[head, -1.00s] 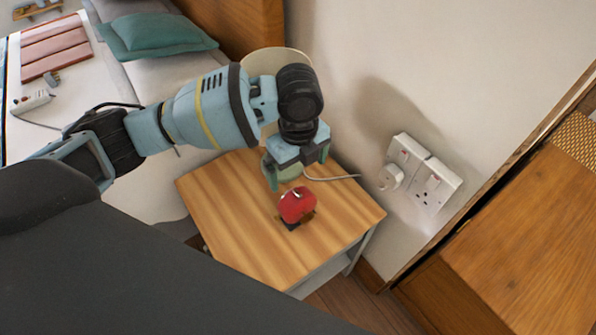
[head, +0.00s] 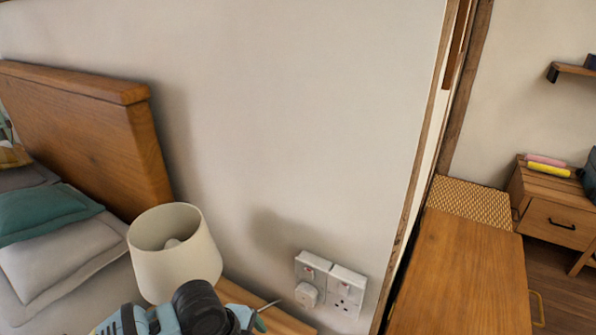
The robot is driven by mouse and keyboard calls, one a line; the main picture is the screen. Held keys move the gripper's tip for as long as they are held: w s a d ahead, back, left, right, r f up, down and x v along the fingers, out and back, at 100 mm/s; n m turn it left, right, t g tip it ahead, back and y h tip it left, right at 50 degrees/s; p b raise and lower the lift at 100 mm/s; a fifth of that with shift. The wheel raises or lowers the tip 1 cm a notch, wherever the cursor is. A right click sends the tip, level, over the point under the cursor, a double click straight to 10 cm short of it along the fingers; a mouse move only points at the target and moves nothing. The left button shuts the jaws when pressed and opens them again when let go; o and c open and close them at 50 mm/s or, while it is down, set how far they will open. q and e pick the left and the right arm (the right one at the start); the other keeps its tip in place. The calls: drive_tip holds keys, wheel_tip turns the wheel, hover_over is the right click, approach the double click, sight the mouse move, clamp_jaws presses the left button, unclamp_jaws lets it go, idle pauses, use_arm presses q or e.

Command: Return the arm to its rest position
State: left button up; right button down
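My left arm (head: 198,308) shows only in part along the bottom edge of the head view, over the small wooden bedside table (head: 285,324). Its gripper (head: 246,318) is at the bottom edge, in front of the cream lamp (head: 176,262) and to its right. The fingers are largely cut off by the frame, so I cannot tell whether they are open or shut, or whether anything is between them. My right gripper is not in view.
A wall socket with a plug (head: 330,283) is close on the right of the arm. The wooden headboard (head: 85,135) and bed pillows (head: 62,250) are on the left. A wooden cabinet (head: 463,280) stands on the right, beyond the wall edge.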

use_arm(q)
drive_tip(key=s+d+f+n+t+h+p, duration=0.3)
drive_tip(key=s+f+n+t+p, duration=0.15)
drive_tip(key=s+n, duration=0.5)
drive_tip(key=s+a+f+n+t+y+p, duration=0.2)
drive_tip(key=s+a+n+t+y, duration=0.1)
drive_tip(key=s+a+n, duration=0.6)
drive_tip(key=s+a+y, duration=0.1)
drive_tip(key=s+a, duration=0.3)
drive_tip(key=s, duration=0.4)
drive_tip(key=shift+s+a+y+p, duration=0.25)
drive_tip(key=shift+s+y+p, duration=0.05)
drive_tip(key=shift+p, duration=0.1)
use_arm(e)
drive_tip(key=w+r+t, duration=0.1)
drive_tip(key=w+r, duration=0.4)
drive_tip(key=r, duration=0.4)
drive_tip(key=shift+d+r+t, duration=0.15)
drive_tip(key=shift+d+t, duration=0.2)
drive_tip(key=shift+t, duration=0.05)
